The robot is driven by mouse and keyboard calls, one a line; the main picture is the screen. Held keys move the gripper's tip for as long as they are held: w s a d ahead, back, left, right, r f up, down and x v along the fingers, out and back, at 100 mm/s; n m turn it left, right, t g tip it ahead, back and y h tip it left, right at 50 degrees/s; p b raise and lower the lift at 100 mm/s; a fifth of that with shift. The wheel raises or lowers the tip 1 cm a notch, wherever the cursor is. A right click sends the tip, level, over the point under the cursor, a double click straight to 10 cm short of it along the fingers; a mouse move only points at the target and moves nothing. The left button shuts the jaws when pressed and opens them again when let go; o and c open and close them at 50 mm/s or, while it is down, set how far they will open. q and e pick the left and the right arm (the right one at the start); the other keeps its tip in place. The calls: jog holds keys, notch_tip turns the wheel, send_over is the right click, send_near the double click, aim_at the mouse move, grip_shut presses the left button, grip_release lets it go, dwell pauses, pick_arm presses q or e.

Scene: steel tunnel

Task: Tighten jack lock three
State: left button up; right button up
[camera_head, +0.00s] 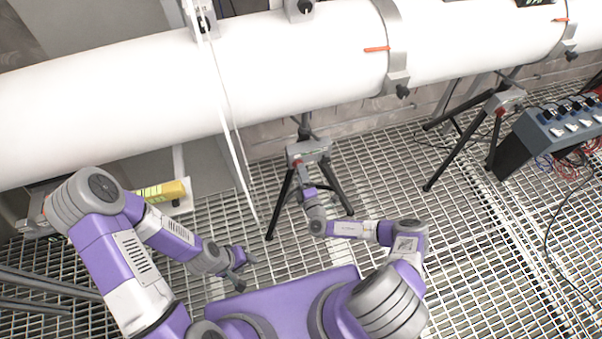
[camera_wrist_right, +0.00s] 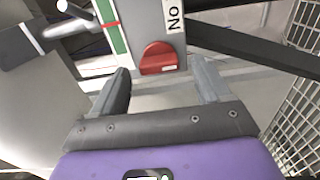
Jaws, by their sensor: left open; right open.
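The jack lock, a red knob (camera_wrist_right: 158,58) on a grey jack head, is in the right wrist view beside a label reading "No". My right gripper (camera_wrist_right: 168,88) is open, and the knob shows just beyond and between its two fingers, with no clear contact. In the head view my right gripper (camera_head: 304,172) is at the jack head (camera_head: 309,150) on its black tripod under the white pipe; its fingers are hard to make out there. My left gripper (camera_head: 246,268) is open and empty, low over the grating at the left. The number on the label is cut off.
A large white pipe (camera_head: 300,60) with clamps crosses the top. Another jack (camera_head: 505,102) on a tripod stands at the right, next to a blue control box (camera_head: 560,125) with cables. A yellow item (camera_head: 162,191) lies behind my left arm. Open grating (camera_head: 480,260) is at the right.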

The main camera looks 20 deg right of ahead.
jog(key=s+p, duration=0.1)
jog(key=s, duration=0.5)
jog(key=shift+s, duration=0.2)
